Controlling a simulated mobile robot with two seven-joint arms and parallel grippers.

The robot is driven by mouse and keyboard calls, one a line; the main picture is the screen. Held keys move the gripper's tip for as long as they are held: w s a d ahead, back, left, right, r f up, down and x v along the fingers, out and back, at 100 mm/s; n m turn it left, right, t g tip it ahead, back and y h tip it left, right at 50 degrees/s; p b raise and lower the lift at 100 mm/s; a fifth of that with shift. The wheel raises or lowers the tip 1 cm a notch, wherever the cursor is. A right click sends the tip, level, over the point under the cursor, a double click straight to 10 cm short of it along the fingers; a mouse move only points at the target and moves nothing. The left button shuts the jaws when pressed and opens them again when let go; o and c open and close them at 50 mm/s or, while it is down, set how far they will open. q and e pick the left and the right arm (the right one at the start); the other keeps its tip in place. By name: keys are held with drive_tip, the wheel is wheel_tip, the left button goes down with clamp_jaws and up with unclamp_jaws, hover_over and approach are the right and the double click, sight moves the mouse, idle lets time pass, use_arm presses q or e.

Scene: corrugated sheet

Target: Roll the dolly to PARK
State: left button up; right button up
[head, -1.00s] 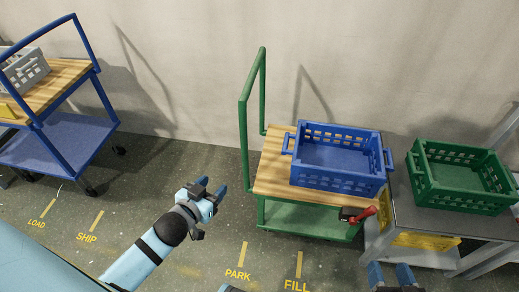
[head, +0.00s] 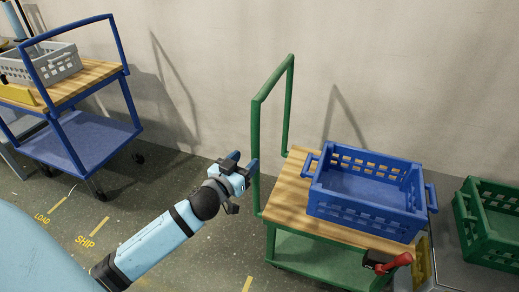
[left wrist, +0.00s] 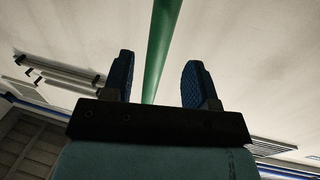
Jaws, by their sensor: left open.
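The green dolly (head: 297,224) has a wooden top, a lower green shelf and a tall green push handle (head: 289,95) on its left end. A blue crate (head: 368,190) rests on its top. My left gripper (head: 245,162) is open beside the handle's near post. In the left wrist view the green post (left wrist: 160,50) shows between the two open blue fingers (left wrist: 158,68); whether it lies within their reach I cannot tell. The PARK lettering is out of view; a yellow floor stripe (head: 247,284) shows at the bottom edge. My right gripper is not in view.
A red lever (head: 398,261) sits at the dolly's front right corner. A green crate (head: 490,222) stands close on the right. Floor between the carts is clear.

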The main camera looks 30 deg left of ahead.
sight(259, 147)
use_arm(q)
drive_tip(key=w+b, duration=0.1)
drive_tip(key=w, duration=0.6)
drive_tip(key=shift+w+a, duration=0.15)
drive_tip(key=shift+w, duration=0.2)
clamp_jaws()
